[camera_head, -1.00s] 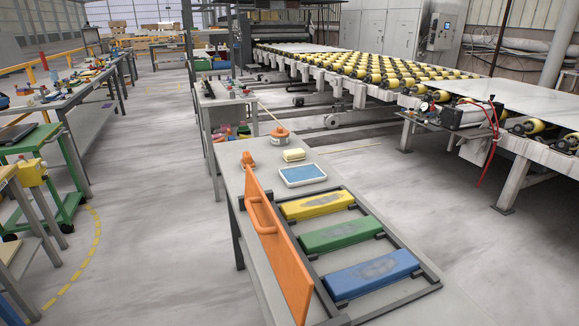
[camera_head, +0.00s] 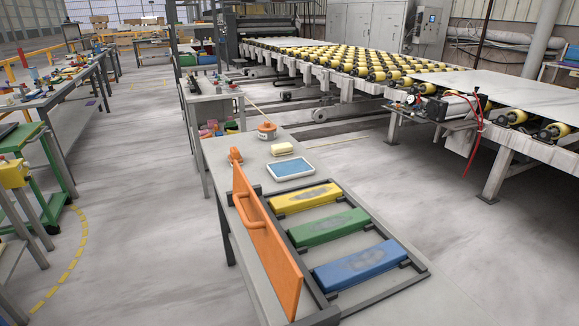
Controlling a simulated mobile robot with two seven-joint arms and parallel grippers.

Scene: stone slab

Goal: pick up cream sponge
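The cream sponge (camera_head: 282,149) is a small pale yellow block. It lies on the grey table (camera_head: 222,158), behind a white tray with a blue inside (camera_head: 290,169) and just in front of an orange round pot (camera_head: 267,131). Neither of my grippers shows in the head view.
An orange upright panel with a handle (camera_head: 268,245) stands along the table's left side. Right of it, a dark frame holds yellow (camera_head: 306,198), green (camera_head: 327,227) and blue (camera_head: 360,264) blocks. A roller conveyor (camera_head: 400,75) runs at the right. Floor is open left of the table.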

